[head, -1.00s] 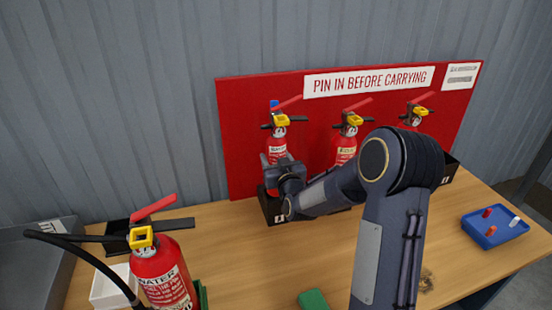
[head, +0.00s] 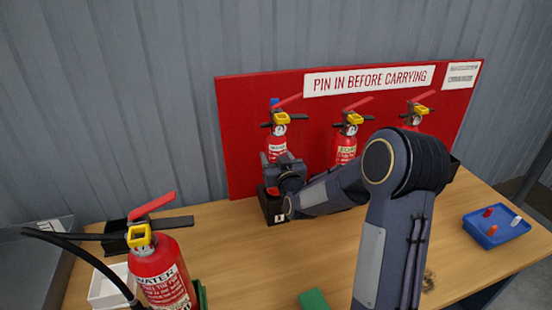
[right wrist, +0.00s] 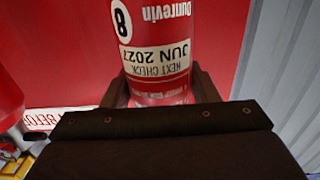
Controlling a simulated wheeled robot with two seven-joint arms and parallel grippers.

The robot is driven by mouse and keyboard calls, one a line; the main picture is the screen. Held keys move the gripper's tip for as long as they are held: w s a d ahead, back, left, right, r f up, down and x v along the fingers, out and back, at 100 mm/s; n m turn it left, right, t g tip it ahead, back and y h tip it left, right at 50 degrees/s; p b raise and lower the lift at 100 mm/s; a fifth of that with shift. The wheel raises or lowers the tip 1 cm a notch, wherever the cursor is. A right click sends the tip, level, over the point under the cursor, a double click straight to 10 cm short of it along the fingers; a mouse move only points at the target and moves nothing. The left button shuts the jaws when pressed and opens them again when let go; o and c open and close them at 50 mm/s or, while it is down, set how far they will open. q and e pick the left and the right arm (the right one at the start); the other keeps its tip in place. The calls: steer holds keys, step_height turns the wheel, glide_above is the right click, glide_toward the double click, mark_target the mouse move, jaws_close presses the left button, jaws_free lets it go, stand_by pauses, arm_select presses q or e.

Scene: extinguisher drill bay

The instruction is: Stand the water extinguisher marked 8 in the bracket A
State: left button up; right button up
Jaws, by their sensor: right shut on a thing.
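The water extinguisher marked 8 (head: 276,148) is red with a yellow collar and a red lever. It stands upright in the head view at the left end of the red board, its base inside or just behind the black bracket (head: 268,207). The small white label on that bracket is too small to read surely. My right gripper (head: 283,177) is shut on the extinguisher's body. In the right wrist view the fingers (right wrist: 158,92) flank the body (right wrist: 155,60), where the 8 and a check label show upside down. The extinguisher's bottom is hidden. My left gripper is not in view.
Two more extinguishers (head: 345,146) (head: 412,117) stand along the red board (head: 240,130). Another extinguisher (head: 163,272) with a black hose stands at front left by a white box (head: 106,288). A green block (head: 314,301) and a blue tray (head: 500,232) lie on the table.

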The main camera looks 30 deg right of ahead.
steer(key=shift+r+b, duration=0.25)
steer(key=shift+b, duration=0.25)
stand_by(0.3)
steer(key=shift+f+b, duration=2.7)
steer(key=shift+b, duration=0.8)
stand_by(1.0)
stand_by(0.5)
steer(key=o, duration=1.3)
steer(key=shift+o, duration=1.3)
steer(key=shift+f, duration=0.15)
steer(key=shift+s+f, duration=0.1)
steer(key=shift+f, duration=0.1)
steer(key=b+v, duration=0.1)
steer(key=v, duration=0.6)
steer(key=shift+s+a+r, duration=0.15)
steer(key=shift+s+r, duration=0.05)
steer(key=shift+s, duration=0.15)
